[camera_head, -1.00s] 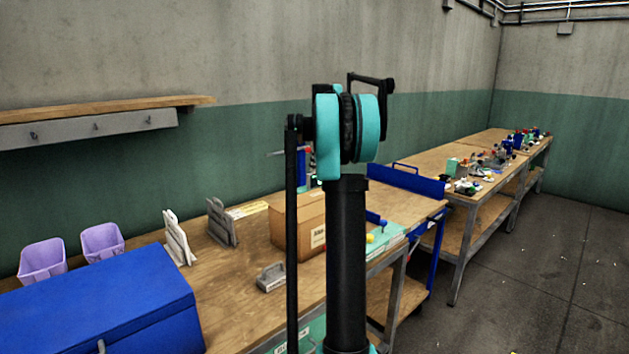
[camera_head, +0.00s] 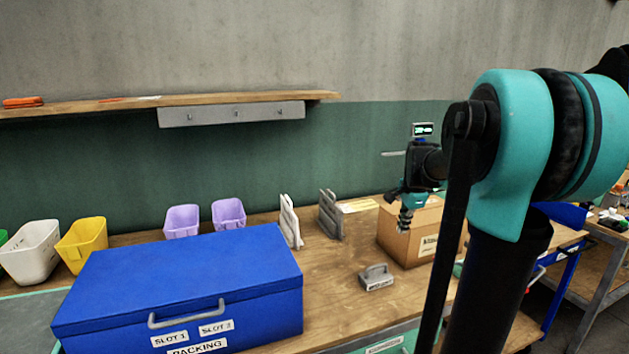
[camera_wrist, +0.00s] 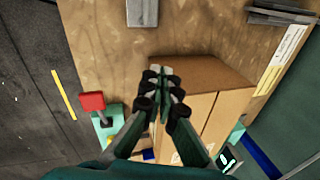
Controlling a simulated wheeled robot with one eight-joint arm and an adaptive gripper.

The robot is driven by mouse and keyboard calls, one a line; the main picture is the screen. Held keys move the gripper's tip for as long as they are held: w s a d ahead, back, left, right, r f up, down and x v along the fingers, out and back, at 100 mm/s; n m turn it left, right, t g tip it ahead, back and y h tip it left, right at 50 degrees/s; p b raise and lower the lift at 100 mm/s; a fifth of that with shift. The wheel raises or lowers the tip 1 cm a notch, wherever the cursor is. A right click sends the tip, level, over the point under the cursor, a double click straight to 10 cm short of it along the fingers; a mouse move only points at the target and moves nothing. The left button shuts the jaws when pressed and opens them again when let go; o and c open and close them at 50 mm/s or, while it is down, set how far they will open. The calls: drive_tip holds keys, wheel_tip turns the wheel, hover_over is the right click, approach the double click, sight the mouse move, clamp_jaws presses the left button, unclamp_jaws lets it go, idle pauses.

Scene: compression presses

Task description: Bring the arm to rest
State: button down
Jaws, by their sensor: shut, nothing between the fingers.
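My gripper (camera_head: 405,218) hangs fingers down in front of the cardboard box (camera_head: 410,245) in the head view, at the right part of the wooden bench. In the wrist view my gripper (camera_wrist: 160,72) has its fingertips together with nothing between them. The cardboard box (camera_wrist: 205,78) lies behind the fingers there; whether they touch it I cannot tell. My teal and black arm fills the right side of the head view and hides part of the bench.
A blue case (camera_head: 185,285) labelled "PACKING" stands at the front left. A grey handled block (camera_head: 376,278) sits left of the box. Grey racks (camera_head: 330,214), purple bins (camera_head: 182,220) and a yellow bin (camera_head: 84,245) stand along the back. A wooden shelf (camera_head: 240,97) is above. A red-topped lever (camera_wrist: 93,102) shows beside the box.

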drive_tip(key=s+a+f+n, duration=0.4)
drive_tip(key=s+f+n, duration=0.4)
drive_tip(key=s, duration=0.4)
drive_tip(key=s+a+f+n+t, duration=0.1)
drive_tip(key=s+a+f+n, duration=0.3)
drive_tip(key=s+f+n, duration=0.3)
drive_tip(key=s+f, duration=0.2)
drive_tip(key=s, duration=0.3)
drive_tip(key=shift+f+n, duration=0.15)
drive_tip(key=shift+n, duration=0.25)
